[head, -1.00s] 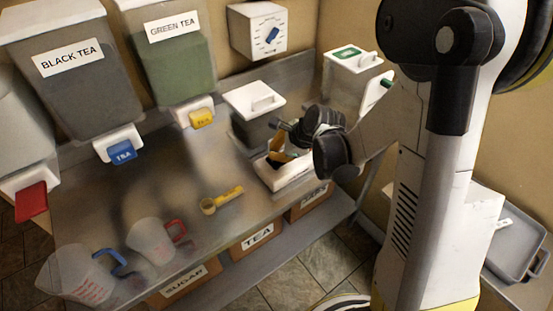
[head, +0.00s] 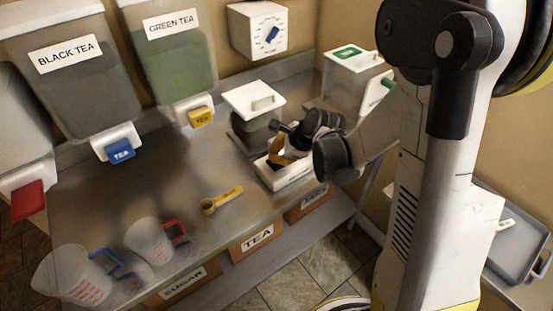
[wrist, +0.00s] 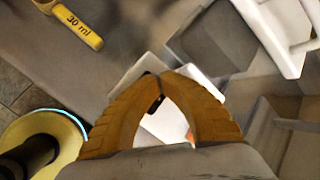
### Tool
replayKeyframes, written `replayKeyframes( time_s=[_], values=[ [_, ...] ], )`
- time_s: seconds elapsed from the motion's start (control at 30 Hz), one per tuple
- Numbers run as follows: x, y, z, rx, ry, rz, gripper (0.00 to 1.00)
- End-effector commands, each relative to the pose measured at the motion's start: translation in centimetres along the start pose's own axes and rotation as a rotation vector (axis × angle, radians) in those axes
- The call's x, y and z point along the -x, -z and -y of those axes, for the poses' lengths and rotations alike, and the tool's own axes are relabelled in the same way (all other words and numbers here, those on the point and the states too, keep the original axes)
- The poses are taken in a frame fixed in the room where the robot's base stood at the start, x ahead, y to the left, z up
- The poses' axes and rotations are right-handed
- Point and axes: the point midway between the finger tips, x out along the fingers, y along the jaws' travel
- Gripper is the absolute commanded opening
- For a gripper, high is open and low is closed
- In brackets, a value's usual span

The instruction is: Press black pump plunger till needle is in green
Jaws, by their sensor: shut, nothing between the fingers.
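My gripper (head: 277,155) is over a low white unit (head: 290,180) near the counter's front right edge. In the wrist view, the orange-brown fingers of my gripper (wrist: 158,75) meet at their tips above the white unit (wrist: 165,122). They are shut with nothing held. A small black part (wrist: 156,104) shows between the bowed fingers; I cannot tell whether it is the pump plunger or whether the fingers touch it. I cannot make out a gauge needle or a green zone, as my gripper covers much of the unit.
A white-lidded bin (head: 254,101) stands just behind my gripper. A yellow scoop (head: 221,199) and clear measuring jugs (head: 155,240) are to the left. Tea dispensers (head: 75,75) hang above the counter. A green-labelled bin (head: 352,75) stands at the back right. The middle counter is mostly clear.

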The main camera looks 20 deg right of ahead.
Motion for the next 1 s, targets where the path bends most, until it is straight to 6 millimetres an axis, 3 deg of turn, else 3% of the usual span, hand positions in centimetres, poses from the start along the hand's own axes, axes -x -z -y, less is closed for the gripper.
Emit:
replayKeyframes(
  time_s=[1.0],
  values=[
    [-1.04, 0.59, -0.56, 0.0, 0.0, -0.001, 0.0]
  ],
)
